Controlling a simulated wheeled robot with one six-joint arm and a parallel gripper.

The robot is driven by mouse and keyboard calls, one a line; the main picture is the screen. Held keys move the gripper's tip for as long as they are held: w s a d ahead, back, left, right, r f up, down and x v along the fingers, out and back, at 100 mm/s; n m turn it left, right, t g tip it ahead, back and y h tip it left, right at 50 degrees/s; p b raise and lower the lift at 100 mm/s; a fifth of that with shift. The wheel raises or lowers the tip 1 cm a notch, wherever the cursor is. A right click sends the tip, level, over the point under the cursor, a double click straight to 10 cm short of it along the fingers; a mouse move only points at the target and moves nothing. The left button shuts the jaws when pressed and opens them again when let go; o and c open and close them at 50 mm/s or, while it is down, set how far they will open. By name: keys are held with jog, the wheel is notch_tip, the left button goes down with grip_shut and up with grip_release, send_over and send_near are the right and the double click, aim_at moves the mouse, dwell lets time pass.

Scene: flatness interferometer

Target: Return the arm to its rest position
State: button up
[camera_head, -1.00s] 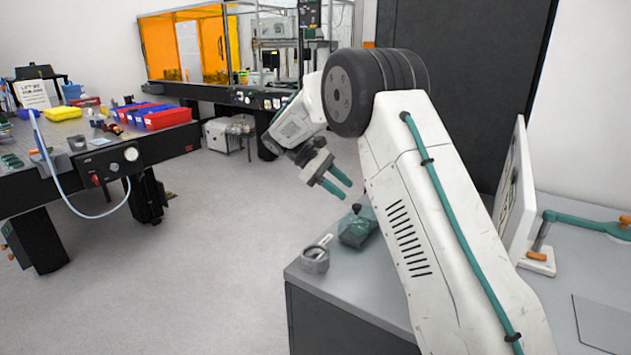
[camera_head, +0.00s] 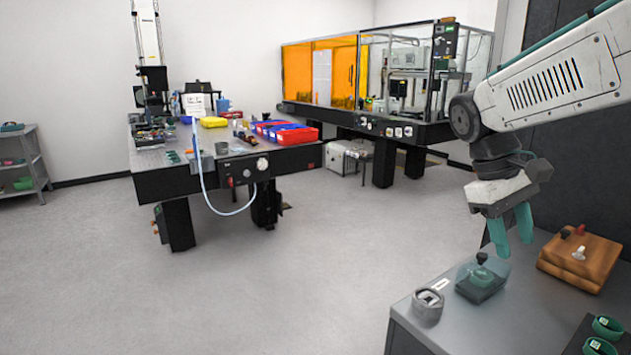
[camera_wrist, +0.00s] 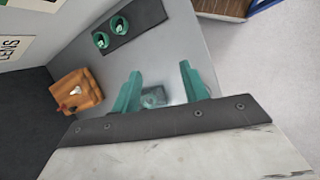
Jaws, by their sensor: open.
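My gripper (camera_head: 512,235) hangs above the grey bench (camera_head: 535,318) at the right of the head view, fingers pointing down, open and empty. A translucent teal container with a dark knob (camera_head: 481,279) stands on the bench below and slightly left of it. In the wrist view, my two teal fingers (camera_wrist: 160,92) are spread apart, with the teal container (camera_wrist: 153,97) showing between them, farther down. The fingers look apart from it.
A grey round holder (camera_head: 428,306) sits at the bench's front left corner. A wooden box (camera_head: 580,257) with small knobs stands at the right, near green-ringed items (camera_head: 606,328). An optical table (camera_head: 165,177) and an orange-panelled enclosure (camera_head: 320,72) stand farther back. Open floor lies left.

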jog(key=s+a+f+m+t+y, duration=0.2)
jog(key=s+a, duration=0.1)
jog(key=s, duration=0.6)
jog(key=s+a+f+m+t+y, duration=0.1)
jog(key=s+a+f+m+t, duration=0.1)
jog(key=s, duration=0.8)
jog(key=shift+s+a+f+y, duration=0.15)
jog(key=shift+a+f+y, duration=0.25)
jog(key=shift+f, duration=0.25)
